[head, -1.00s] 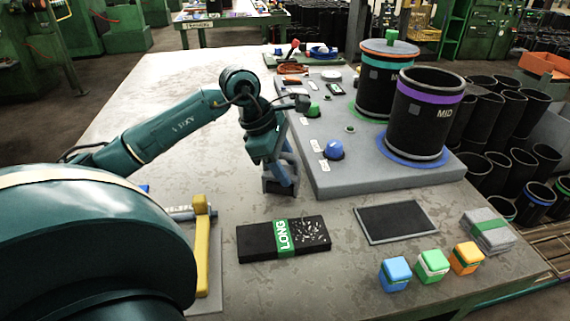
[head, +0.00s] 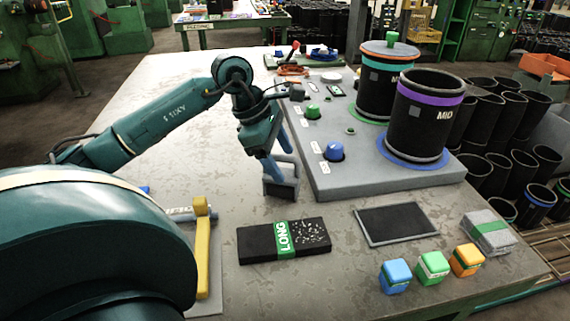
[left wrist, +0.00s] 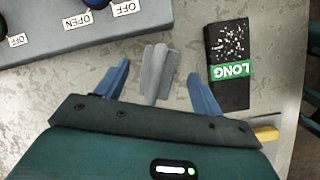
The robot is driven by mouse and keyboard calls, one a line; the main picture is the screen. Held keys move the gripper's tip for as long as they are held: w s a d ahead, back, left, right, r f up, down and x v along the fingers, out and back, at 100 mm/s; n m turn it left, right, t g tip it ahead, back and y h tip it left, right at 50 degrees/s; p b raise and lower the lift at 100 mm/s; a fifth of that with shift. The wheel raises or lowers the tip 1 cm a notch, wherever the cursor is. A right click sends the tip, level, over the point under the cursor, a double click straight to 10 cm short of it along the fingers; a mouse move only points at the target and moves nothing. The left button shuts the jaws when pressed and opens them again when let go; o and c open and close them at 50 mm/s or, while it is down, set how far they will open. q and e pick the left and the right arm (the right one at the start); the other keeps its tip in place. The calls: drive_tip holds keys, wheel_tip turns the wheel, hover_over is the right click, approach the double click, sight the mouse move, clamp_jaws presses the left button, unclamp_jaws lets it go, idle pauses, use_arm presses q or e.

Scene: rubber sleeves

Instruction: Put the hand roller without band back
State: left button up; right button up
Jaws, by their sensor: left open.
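My left gripper (head: 276,164) is open above the table, close to the front left edge of the grey panel. A small grey tool with a dark face (head: 281,188) stands on the table below it; I cannot tell for sure that it is the hand roller. In the left wrist view a grey object (left wrist: 160,75) of rod and slab shape lies between the spread blue fingertips of the gripper (left wrist: 161,82), with gaps on both sides. No coloured band shows on it. My right gripper is not in view.
A black block marked LONG (head: 257,243) lies in front. A yellow-armed fixture (head: 202,255) is at the left. A dark mat (head: 396,223), several coloured cubes and a grey panel (head: 400,181) with knobs and black sleeves (head: 425,120) are at the right. The table's left rear is bare.

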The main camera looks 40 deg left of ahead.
use_arm(q)
drive_tip(key=v, duration=0.9)
drive_tip(key=shift+r, duration=0.2)
